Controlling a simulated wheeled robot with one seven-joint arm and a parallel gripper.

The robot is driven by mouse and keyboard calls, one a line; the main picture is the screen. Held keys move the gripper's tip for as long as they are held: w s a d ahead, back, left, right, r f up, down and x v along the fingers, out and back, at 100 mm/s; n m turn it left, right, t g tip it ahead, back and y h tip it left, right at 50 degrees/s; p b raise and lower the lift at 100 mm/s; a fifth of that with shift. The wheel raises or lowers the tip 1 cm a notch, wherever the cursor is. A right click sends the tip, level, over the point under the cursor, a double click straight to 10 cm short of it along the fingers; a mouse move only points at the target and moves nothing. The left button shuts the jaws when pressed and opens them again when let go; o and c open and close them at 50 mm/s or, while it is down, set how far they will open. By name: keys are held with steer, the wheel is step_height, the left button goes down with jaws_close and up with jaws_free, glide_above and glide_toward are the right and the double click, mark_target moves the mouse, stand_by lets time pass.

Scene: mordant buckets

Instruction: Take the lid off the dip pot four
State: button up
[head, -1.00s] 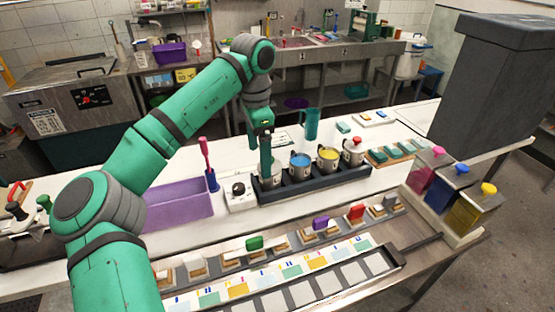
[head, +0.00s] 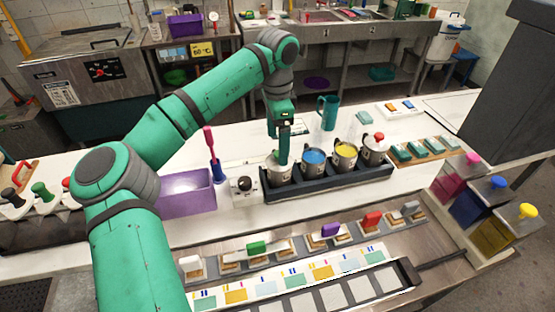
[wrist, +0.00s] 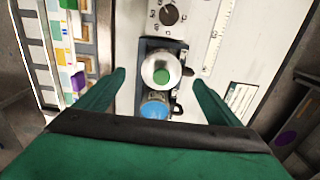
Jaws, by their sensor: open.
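A dark tray (head: 330,181) on the white bench holds a row of metal pots. The leftmost pot (head: 279,174) is partly hidden by my gripper (head: 284,160). The wrist view shows a round metal lid with a green knob (wrist: 161,75) on it. Beside it are an open pot of blue liquid (head: 314,160) and one of yellow (head: 346,153). The rightmost pot (head: 374,152) wears a lid with a red knob (head: 379,137). I cannot read pot numbers. In the wrist view my open gripper (wrist: 160,78) has its fingers apart on either side of the green knob, touching nothing visible.
A teal jug (head: 328,112) stands behind the pots. Teal blocks on a board (head: 422,149) lie to the right. Coloured stamps and swatches line the front.

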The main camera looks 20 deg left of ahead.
steer(key=shift+d+f, duration=0.25)
steer(key=shift+w+f, duration=0.1)
steer(key=shift+f, duration=0.2)
steer(key=shift+w+f, duration=0.15)
steer(key=shift+f, duration=0.95)
steer(key=shift+w+f, duration=0.1)
steer(key=shift+f, duration=1)
steer(key=c, duration=1.2)
